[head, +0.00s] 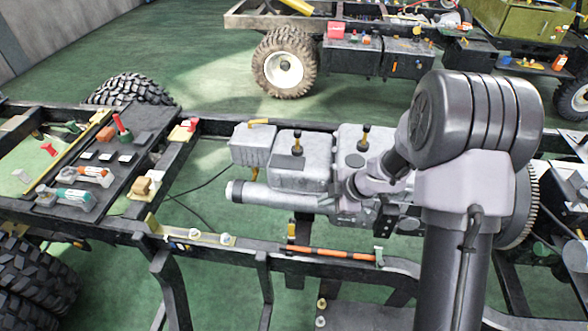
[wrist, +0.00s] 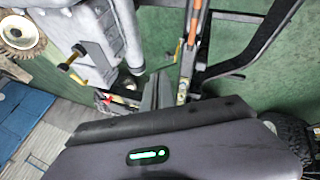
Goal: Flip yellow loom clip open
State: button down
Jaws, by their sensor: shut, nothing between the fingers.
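An orange loom (head: 335,253) runs along the near chassis rail. A small yellow clip (head: 291,230) stands upright at its left end, and a green clip (head: 379,256) sits at its right end. In the wrist view the orange loom (wrist: 195,28) shows at the top, with the yellow clip (wrist: 178,50) beside its lower end. My gripper (wrist: 157,88) is shut and empty, its grey fingers pointing up the picture towards the yellow clip, apart from it as far as I can tell. In the head view the fingers are hard to make out against the engine block.
A yellow bracket strip (head: 205,238) with pale knobs is left of the clip on the rail (head: 130,232). A tool-covered board (head: 110,150) lies at far left. Green floor (head: 215,290) shows below.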

notch_tip(320, 180, down, 4)
jog(key=s+a+n+g+b, duration=0.1)
jog(key=s+a, duration=0.1)
jog(key=b, duration=0.5)
send_near(292, 221)
notch_tip(292, 221, down, 5)
jog(key=a, duration=0.2)
jog(key=shift+w+f+y, duration=0.1)
jog(key=shift+w+y, duration=0.3)
jog(key=shift+w, duration=0.35)
jog(key=shift+w+r+p, duration=0.15)
jog(key=shift+r+p, duration=0.15)
jog(key=shift+p, duration=0.65)
jog(key=w+p, duration=0.2)
jog(key=p, duration=0.1)
jog(key=w+f+p, duration=0.1)
jog(key=p, duration=0.1)
jog(key=shift+d+f, duration=0.1)
jog(key=shift+d, duration=0.2)
